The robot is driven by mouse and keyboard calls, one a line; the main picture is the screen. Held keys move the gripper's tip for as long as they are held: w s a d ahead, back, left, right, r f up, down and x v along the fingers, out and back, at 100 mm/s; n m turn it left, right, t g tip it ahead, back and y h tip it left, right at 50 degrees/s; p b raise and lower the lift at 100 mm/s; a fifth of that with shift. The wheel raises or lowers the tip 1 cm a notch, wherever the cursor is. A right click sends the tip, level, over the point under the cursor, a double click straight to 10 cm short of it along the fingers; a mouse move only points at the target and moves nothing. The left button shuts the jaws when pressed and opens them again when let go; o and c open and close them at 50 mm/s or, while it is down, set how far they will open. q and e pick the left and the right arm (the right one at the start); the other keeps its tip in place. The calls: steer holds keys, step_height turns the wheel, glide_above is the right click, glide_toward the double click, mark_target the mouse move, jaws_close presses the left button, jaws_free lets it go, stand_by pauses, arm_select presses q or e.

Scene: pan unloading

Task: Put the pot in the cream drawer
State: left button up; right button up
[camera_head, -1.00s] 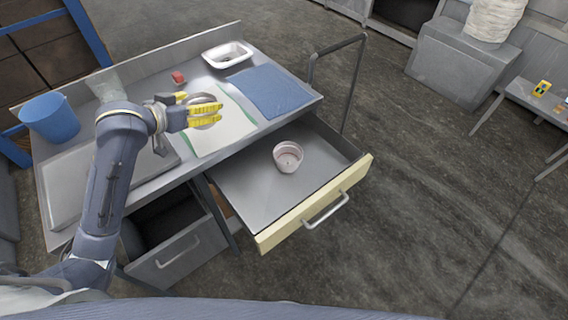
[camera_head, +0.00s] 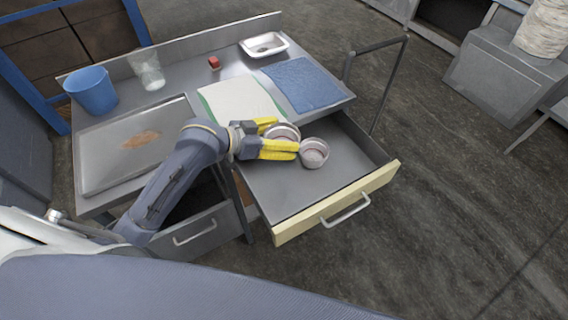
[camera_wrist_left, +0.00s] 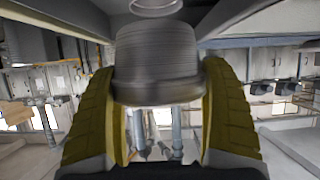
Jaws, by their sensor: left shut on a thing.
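The cream drawer (camera_head: 378,188) is pulled out from the right part of the bench. A small pinkish-grey pot (camera_head: 315,153) stands in it. My left gripper (camera_head: 286,136) has yellow fingers shut around a second grey pot (camera_head: 283,129). The held pot is over the back left part of the drawer in the head view, beside the standing pot; I cannot tell its height above the floor or whether they touch. In the left wrist view the held pot (camera_wrist_left: 157,55) sits between both fingers, with a pale ring shape beyond it. My right gripper is out of view.
A lower drawer (camera_head: 196,232) stands partly open. The drawer's front part is clear.

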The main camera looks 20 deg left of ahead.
arm_select(q)
step_height(320, 180, down, 13)
steer(key=shift+f, duration=0.1)
stand_by(0.6)
steer(key=shift+f, duration=0.15)
steer(key=o, duration=1.1)
steer(key=v, duration=1.2)
